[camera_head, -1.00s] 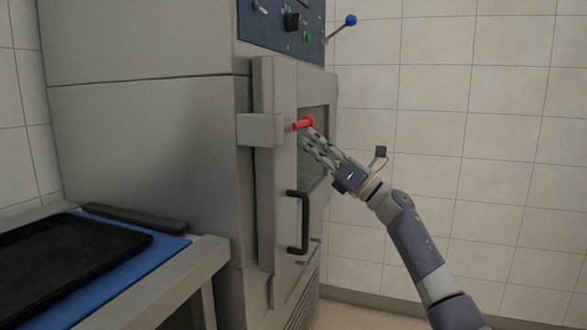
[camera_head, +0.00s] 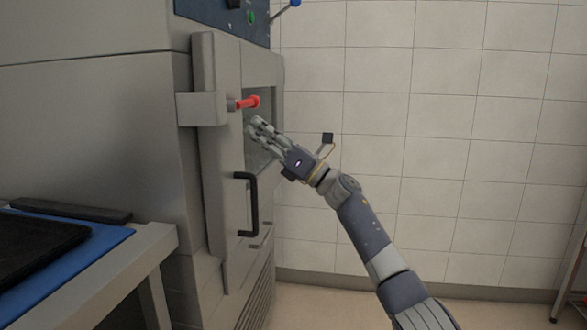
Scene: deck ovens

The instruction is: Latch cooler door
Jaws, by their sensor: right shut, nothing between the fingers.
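The grey cooler door (camera_head: 222,180) stands at the left-centre of the head view, with a dark window and a black vertical handle (camera_head: 254,205). A grey latch block (camera_head: 203,108) sits at the door's edge, with a red latch pin (camera_head: 248,102) sticking out to the right. My right gripper (camera_head: 256,127) is shut and empty, just below the red pin, with a small gap seeming to lie between them. My left gripper is not in view.
A grey table (camera_head: 150,242) at the lower left carries a blue mat (camera_head: 108,238) with a black tray (camera_head: 40,250) on it. A control panel with a blue-knobbed lever (camera_head: 294,3) is above the door. A tiled wall and free floor lie to the right.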

